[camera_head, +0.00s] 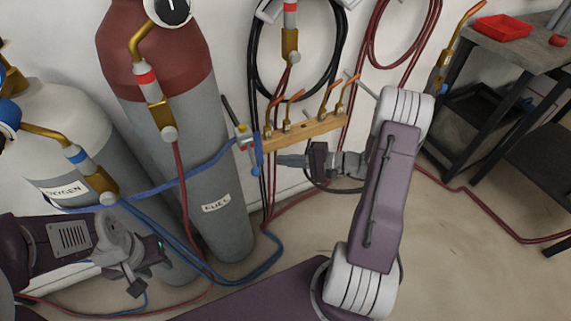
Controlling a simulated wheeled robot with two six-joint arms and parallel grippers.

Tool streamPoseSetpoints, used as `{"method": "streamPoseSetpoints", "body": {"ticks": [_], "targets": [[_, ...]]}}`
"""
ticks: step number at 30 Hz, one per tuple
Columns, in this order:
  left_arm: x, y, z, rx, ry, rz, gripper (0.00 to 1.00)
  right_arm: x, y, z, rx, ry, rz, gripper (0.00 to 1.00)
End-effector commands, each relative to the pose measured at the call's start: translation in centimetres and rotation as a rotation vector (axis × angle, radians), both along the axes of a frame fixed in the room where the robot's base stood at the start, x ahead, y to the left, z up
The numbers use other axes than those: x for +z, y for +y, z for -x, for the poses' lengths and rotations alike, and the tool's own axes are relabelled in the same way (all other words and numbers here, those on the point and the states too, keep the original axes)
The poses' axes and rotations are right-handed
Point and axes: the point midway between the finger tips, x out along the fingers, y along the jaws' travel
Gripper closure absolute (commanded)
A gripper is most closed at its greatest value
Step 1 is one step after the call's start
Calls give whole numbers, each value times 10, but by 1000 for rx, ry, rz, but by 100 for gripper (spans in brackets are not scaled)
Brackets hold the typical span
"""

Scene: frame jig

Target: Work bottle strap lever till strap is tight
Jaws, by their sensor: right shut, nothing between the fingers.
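A blue bottle strap (160,190) runs around the front of the grey fuel bottle (222,225) with the dark red top and the oxygen bottle (60,125). Its ratchet (243,137) sits at the right side of the fuel bottle. The ratchet's dark lever (228,110) points up and slightly left. A short blue strap end (257,158) hangs at the ratchet. My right gripper (281,160) is shut and empty, pointing left just right of the ratchet, apparently apart from it. My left gripper (137,288) is low in front of the bottles, away from the strap; its fingers are hard to make out.
A wooden rack with copper torch tips (310,130) is on the wall above my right gripper. Black and red hoses (270,200) hang beside the fuel bottle and run over the floor. A workbench (515,50) with a red tray (502,28) stands at right.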

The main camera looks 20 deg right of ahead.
Motion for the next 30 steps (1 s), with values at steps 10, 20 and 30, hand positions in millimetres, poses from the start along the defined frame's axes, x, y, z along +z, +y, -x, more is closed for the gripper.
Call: {"method": "streamPoseSetpoints", "body": {"ticks": [10, 20, 30], "targets": [[-12, 0, 0, 0, 1, 0, 64, -15, 53, -36, 0, 3, 0, 100], [-13, 0, 0, 0, 0, 0, 64, -4, 64, -7, 0, 1, 1, 100], [-12, 0, 0, 0, 0, 0, 64, -4, 65, -7, 1, 3, 1, 100]]}}
